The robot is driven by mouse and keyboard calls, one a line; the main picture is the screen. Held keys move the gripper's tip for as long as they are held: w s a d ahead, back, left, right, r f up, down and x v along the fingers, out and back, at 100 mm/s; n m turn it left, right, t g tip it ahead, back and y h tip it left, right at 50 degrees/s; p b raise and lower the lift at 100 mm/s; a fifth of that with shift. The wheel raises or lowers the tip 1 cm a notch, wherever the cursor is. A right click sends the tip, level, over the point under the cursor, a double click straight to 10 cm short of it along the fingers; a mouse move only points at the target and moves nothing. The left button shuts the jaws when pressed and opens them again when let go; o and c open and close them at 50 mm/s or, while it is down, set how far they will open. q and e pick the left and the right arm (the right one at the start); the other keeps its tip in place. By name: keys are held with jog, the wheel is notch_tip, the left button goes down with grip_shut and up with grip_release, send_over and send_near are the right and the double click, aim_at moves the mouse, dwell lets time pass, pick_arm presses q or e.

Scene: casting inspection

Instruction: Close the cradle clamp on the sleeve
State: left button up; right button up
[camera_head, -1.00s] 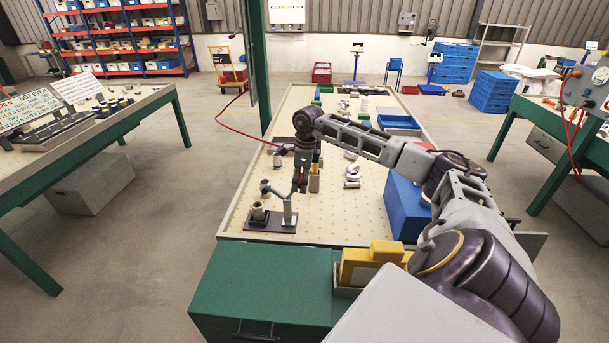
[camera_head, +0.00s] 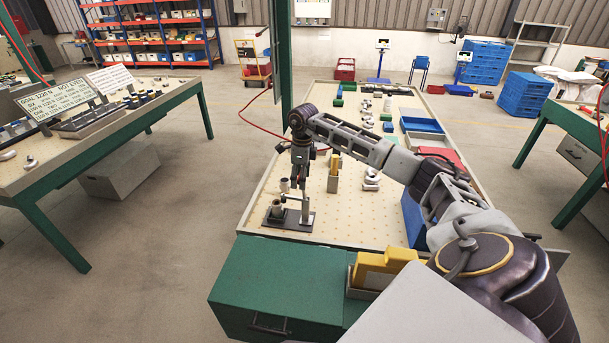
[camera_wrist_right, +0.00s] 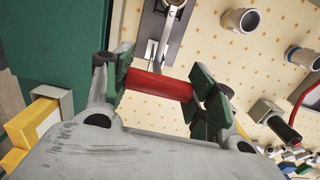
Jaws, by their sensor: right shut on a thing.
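The cradle's dark base plate (camera_head: 297,222) lies near the front left of the pegboard bench, and its lower part shows in the wrist view (camera_wrist_right: 178,40). A short grey sleeve (camera_head: 277,208) stands on it. The clamp's metal arm (camera_head: 293,196) reaches over the plate, its pale round end (camera_head: 284,185) apart from and above the sleeve. My right gripper (camera_head: 303,182) is at the clamp's lever. In the wrist view its green-padded fingers (camera_wrist_right: 157,88) are shut on the red handle (camera_wrist_right: 150,83). The sleeve's contact with the cradle is too small to tell. My left gripper is out of view.
Pale fittings (camera_head: 371,180) stand right of the clamp. A blue box (camera_head: 412,215) is partly behind my right arm. The board's front middle is clear.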

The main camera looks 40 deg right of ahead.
jog(key=shift+w+a+f+p, duration=0.1)
jog(key=shift+w+a+p, duration=0.2)
jog(key=shift+f+g+h, duration=0.1)
jog(key=shift+g+h, duration=0.2)
jog(key=o, duration=1.4)
jog(key=shift+o, duration=0.2)
jog(key=shift+d, duration=0.1)
notch_tip(320, 180, up, 12)
dwell(0.4)
